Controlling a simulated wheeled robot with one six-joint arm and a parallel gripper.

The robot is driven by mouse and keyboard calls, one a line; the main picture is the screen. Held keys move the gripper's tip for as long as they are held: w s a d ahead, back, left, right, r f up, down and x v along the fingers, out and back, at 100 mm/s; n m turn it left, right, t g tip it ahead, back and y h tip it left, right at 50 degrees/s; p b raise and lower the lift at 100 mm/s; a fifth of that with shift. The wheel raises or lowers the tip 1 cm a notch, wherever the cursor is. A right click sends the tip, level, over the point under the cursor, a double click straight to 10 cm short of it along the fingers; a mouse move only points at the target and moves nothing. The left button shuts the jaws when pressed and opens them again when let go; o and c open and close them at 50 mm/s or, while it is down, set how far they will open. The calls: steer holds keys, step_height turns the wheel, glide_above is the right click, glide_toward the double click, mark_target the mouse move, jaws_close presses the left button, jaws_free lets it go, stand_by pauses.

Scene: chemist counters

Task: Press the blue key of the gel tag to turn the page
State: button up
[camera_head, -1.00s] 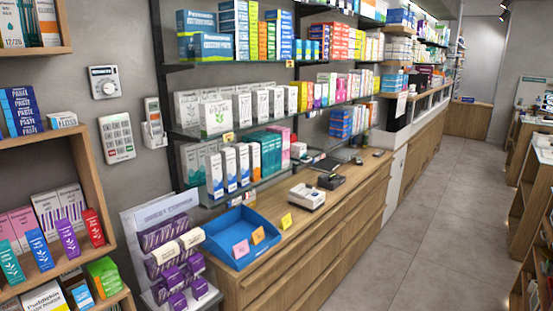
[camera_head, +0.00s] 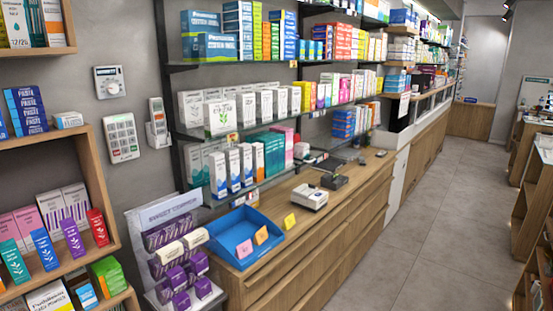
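I cannot make out for sure which thing is the gel tag, and no blue key is clear at this size. Small tags sit on the shelf edges, among them a yellowish one (camera_head: 232,137) on the middle shelf and another (camera_head: 293,64) on the upper shelf. A small pale piece with dark and red marks (camera_head: 318,157) sits near the right end of the lowest glass shelf; its details are too small to tell. My gripper is not in view.
A wooden counter (camera_head: 345,215) runs along the shelves, with a blue tray (camera_head: 215,245), a white device (camera_head: 310,197) and a dark device (camera_head: 334,181). A keypad (camera_head: 121,138), a dial box (camera_head: 108,82) and a handset (camera_head: 157,122) hang on the wall. The aisle floor (camera_head: 440,220) is clear.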

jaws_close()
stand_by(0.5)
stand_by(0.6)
